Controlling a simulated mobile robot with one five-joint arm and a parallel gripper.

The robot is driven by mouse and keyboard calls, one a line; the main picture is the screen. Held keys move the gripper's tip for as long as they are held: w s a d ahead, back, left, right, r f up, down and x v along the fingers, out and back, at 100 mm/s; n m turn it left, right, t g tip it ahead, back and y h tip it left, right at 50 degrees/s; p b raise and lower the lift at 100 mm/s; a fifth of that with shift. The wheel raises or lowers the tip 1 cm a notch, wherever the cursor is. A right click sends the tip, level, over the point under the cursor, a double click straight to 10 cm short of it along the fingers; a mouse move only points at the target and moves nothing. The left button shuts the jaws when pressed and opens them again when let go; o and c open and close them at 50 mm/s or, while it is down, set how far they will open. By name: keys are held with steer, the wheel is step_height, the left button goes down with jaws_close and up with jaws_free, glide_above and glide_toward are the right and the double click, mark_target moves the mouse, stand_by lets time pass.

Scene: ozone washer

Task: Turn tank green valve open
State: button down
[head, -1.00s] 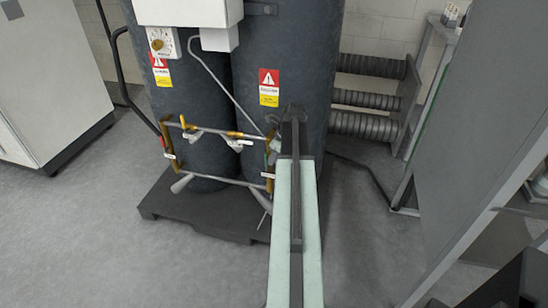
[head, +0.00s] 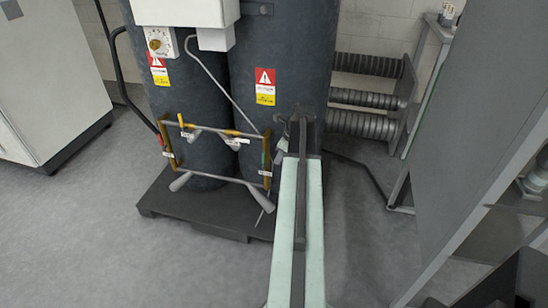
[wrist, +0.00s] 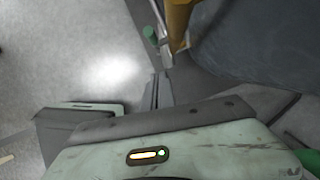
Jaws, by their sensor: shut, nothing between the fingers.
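The two dark grey tanks (head: 275,60) stand side by side on a black pallet, with a brass and grey pipe frame (head: 218,181) on their front. A small green valve handle (wrist: 150,34) shows in the wrist view beside a brass pipe (wrist: 180,20). In the head view a small green spot (head: 265,160) shows on the frame's right upright. My gripper (wrist: 157,88) is shut and empty, just below the green handle in the wrist picture and apart from it. In the head view my arm partly hides the right tank's lower front.
The black pallet (head: 200,217) sticks out under the tanks. Ribbed grey pipes (head: 365,95) lie to the right of the tanks, and a grey panel (head: 450,130) stands at the right. A white cabinet (head: 45,75) is at the left. The floor (head: 90,240) at front left is clear.

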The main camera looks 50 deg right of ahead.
steer(key=w+a+p+v, duration=0.1)
steer(key=p+v, duration=0.6)
steer(key=v, duration=0.2)
steer(key=shift+d+r+p, duration=0.2)
steer(key=shift+r+p, duration=0.1)
steer(key=shift+r, duration=0.1)
